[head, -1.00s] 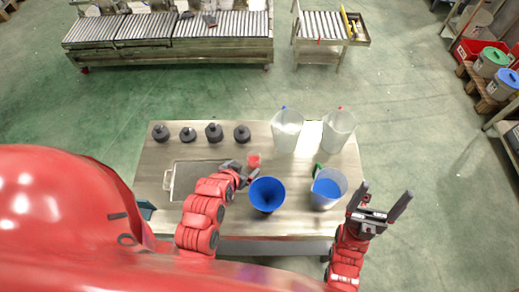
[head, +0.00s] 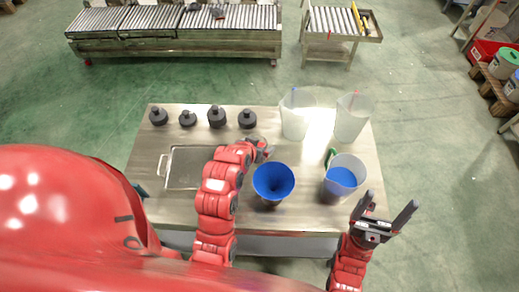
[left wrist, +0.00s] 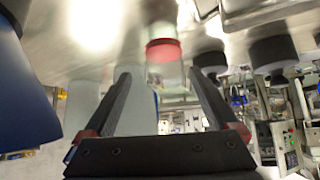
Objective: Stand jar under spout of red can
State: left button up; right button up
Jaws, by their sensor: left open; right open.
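The jar (left wrist: 163,52), a small clear vessel with a red band, stands in the left wrist view just beyond the fingertips; the table surface is at the top there. The red can, a clear tall can with a red tip (head: 352,119), stands at the table's back right. Its spout outlet is not clear. My right gripper (head: 385,212) is open and empty off the table's front right corner.
A clear can with a blue tip (head: 295,116) stands left of the red one.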

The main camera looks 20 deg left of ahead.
aim_at(262, 141)
pick_arm(q)
jog(key=shift+w+a, duration=0.1)
jog(key=shift+w, duration=0.1)
jog(key=x, duration=0.1)
jog(key=p+x, duration=0.2)
jog(key=x, duration=0.1)
jog(key=shift+w+a+r, duration=0.15)
jog(key=shift+a+r, duration=0.05)
jog(key=shift+a, duration=0.05)
jog(key=shift+w+f, duration=0.3)
jog(key=shift+f, duration=0.1)
jog(key=c, duration=1.4)
